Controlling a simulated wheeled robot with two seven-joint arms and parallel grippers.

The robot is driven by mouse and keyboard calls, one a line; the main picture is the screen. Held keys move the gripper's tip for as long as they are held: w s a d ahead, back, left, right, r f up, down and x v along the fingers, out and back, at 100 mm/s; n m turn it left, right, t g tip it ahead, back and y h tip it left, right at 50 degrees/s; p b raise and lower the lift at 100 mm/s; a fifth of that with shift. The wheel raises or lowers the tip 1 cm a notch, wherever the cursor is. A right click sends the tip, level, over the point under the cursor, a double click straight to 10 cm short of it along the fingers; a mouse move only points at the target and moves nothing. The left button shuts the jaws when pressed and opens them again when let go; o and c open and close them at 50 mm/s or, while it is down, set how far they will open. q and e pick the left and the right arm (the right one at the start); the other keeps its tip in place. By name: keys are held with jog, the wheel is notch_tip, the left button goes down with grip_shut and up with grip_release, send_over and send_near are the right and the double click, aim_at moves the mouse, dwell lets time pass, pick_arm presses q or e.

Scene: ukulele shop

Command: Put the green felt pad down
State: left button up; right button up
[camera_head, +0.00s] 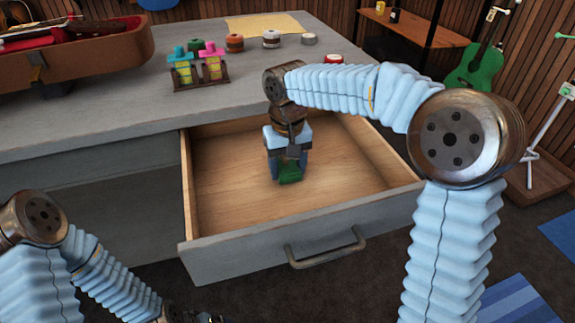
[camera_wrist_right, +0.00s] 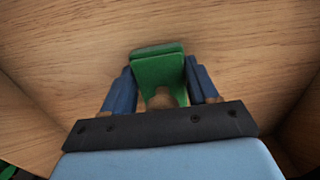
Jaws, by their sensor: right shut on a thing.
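The green felt pad (camera_head: 290,172) is inside the open drawer (camera_head: 238,205), low over or on its wooden floor; I cannot tell whether it touches. My right gripper (camera_head: 287,165) points down into the drawer and is shut on the pad. In the right wrist view the green pad (camera_wrist_right: 158,68) sits between the two blue fingers (camera_wrist_right: 160,88), with wood behind it. My left gripper (camera_head: 200,317) is at the bottom edge of the head view, mostly cut off, outside the drawer.
The grey counter (camera_head: 130,110) above the drawer holds pink and teal bottles in a rack (camera_head: 200,72), several small round tins (camera_head: 271,39) and a brown instrument case (camera_head: 80,50). The drawer floor around the pad is bare. A green ukulele (camera_head: 478,68) stands at the right.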

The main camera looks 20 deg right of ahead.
jog(key=shift+f, duration=0.1)
jog(key=o, duration=1.2)
jog(key=shift+c, duration=0.2)
notch_tip(320, 180, up, 12)
jog(key=shift+r+p, duration=0.15)
jog(key=shift+p, duration=0.65)
